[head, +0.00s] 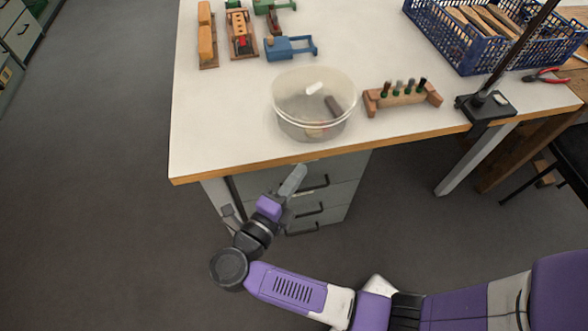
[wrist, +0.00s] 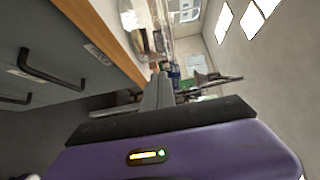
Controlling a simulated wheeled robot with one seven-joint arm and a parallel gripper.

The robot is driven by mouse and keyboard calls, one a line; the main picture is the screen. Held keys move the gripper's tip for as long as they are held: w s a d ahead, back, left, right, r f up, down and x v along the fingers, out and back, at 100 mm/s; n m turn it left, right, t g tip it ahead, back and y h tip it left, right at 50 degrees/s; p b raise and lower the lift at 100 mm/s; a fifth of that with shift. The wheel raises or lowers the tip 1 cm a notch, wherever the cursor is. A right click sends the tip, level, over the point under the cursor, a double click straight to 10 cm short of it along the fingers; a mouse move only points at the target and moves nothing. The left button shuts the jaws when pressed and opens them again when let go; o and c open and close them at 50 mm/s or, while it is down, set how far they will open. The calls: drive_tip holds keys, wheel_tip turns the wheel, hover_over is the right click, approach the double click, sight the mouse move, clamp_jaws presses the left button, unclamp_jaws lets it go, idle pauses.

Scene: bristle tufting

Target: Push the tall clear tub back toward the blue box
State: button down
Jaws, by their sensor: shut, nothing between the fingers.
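The tall clear tub (head: 300,117) stands on the white tabletop near its front edge, with a few small items inside, one white and one dark. The blue box is hard to single out: a blue plastic crate (head: 466,52) stands at the back right, and a small blue block-like tool (head: 290,48) lies behind the tub. My gripper (head: 300,172) is shut and empty, in front of the table's front edge and apart from the tub. In the wrist view my shut fingers (wrist: 158,92) point past the wooden table edge; part of a clear container (wrist: 152,25) shows beyond it.
A wooden rack (head: 402,97) with several dark-topped pegs stands right of the tub. Wooden tools (head: 240,33) lie at the back left. A black stand (head: 486,105) and red pliers (head: 546,77) are at the right. The tabletop left of the tub is clear. Drawers (head: 330,192) sit below.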

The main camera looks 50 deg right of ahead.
drive_tip(key=p, duration=0.1)
approach(315, 131)
drive_tip(key=s+d, duration=0.2)
drive_tip(key=d, duration=0.2)
drive_tip(key=w, duration=0.1)
drive_tip(key=w+d, duration=0.1)
drive_tip(key=shift+w+d+r, duration=0.1)
drive_tip(key=shift+w+d, duration=0.4)
drive_tip(key=shift+w, duration=0.15)
drive_tip(key=w+d+b, duration=0.2)
drive_tip(key=w, duration=0.2)
drive_tip(key=w+d+b, duration=0.2)
drive_tip(key=w+d, duration=0.1)
drive_tip(key=w, duration=0.1)
drive_tip(key=w+d+b, duration=0.2)
drive_tip(key=w+d, duration=0.1)
drive_tip(key=w, duration=0.2)
drive_tip(key=shift+w+d+b, duration=0.1)
drive_tip(key=shift+d+b, duration=0.1)
drive_tip(key=shift+b, duration=0.1)
